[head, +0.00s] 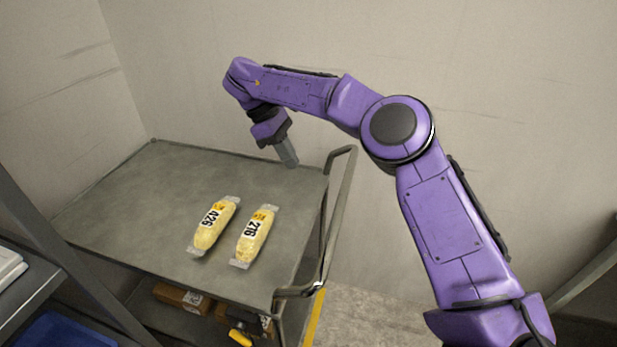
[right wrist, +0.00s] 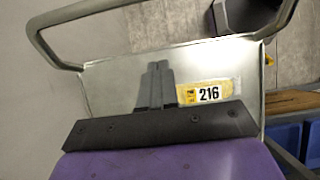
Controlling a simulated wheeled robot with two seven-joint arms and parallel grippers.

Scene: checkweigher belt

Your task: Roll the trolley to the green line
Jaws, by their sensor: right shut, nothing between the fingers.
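The grey trolley (head: 130,200) stands by the walls. Its bent tube handle (head: 338,210) rises at the right end of the top deck. In the right wrist view the handle (right wrist: 52,52) arches beyond the deck (right wrist: 110,85). My right gripper (head: 289,161) is shut and empty, pointing down over the far right part of the deck, left of the handle. Its closed fingers also show in the right wrist view (right wrist: 158,68). I cannot tell its exact height above the deck. My left gripper is out of view. I see no green line.
Two yellow packs, marked 426 (head: 212,227) and 216 (head: 254,237), lie on the deck. Brown boxes (head: 182,297) sit on the lower shelf. A yellow floor stripe (head: 314,318) runs beside the trolley. A dark rack (head: 30,285) stands at left. Floor right of the stripe is clear.

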